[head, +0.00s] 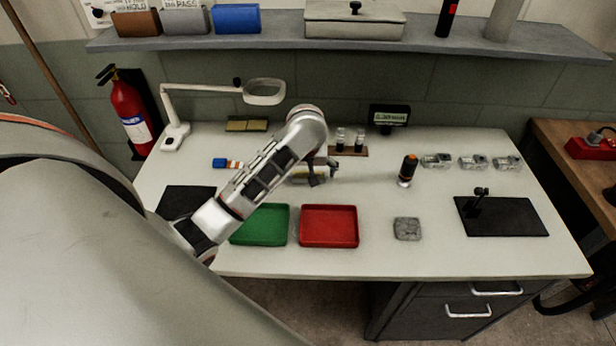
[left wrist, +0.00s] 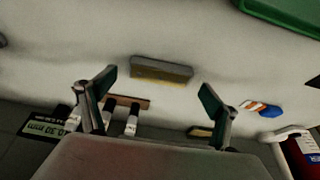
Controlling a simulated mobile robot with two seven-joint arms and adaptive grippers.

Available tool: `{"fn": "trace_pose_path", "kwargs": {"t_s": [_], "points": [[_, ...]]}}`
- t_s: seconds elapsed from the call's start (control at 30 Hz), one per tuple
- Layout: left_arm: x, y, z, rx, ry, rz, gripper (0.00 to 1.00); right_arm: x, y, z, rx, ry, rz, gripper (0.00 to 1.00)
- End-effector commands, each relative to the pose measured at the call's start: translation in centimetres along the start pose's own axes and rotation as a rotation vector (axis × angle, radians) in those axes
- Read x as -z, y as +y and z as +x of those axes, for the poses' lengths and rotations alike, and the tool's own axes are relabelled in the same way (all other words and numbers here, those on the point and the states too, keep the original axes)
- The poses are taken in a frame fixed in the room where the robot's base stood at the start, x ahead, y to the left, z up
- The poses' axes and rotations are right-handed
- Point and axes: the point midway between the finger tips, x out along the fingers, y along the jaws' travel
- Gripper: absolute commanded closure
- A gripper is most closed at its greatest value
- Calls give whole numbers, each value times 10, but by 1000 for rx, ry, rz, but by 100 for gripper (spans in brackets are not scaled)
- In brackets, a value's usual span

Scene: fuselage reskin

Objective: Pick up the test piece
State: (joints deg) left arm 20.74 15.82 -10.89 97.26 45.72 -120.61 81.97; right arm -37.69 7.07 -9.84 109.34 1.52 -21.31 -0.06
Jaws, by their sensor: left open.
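A grey and yellow bar (head: 300,174), which seems to be the test piece, lies on the bench behind the trays, partly hidden by my left arm in the head view. In the left wrist view the bar (left wrist: 162,70) lies flat, with its long side across the picture. My left gripper (head: 322,172) is above the bench by the bar. In the left wrist view its fingers (left wrist: 157,88) are wide apart and empty, with the bar beyond them, between their lines. I cannot tell the exact height gap. My right gripper is not in view.
A green tray (head: 262,238) and a red tray (head: 329,242) stand in front. A rack with vials (head: 349,152) is close behind the gripper. A magnifier lamp (head: 265,97) stands at the back left. An orange-black tool (head: 407,170) stands upright to the right, and a grey block (head: 407,229) lies nearer.

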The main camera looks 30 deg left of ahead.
Motion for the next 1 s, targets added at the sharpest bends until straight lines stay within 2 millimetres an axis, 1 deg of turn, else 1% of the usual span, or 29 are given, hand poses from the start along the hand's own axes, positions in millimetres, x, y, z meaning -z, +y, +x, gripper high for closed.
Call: {"fn": "trace_pose_path", "kwargs": {"t_s": [0.03, 0.13, 0.4, 0.47, 0.5, 0.57, 1.0], "points": [[1, -1, 6, 3, 1, 0, 11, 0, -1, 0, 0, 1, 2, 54], [0, -1, 13, 2, 1, 0, 11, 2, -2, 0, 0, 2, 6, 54], [0, 0, 15, -1, 1, 0, 11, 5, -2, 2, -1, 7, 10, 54], [0, 0, 15, -1, 1, 0, 27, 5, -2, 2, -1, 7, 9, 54], [0, 0, 15, -1, 1, 0, 37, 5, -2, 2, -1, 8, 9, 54], [0, 0, 15, -1, 1, 0, 53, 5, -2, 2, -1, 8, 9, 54], [2, 0, 14, 0, 1, 0, 53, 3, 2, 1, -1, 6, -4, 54]]}}
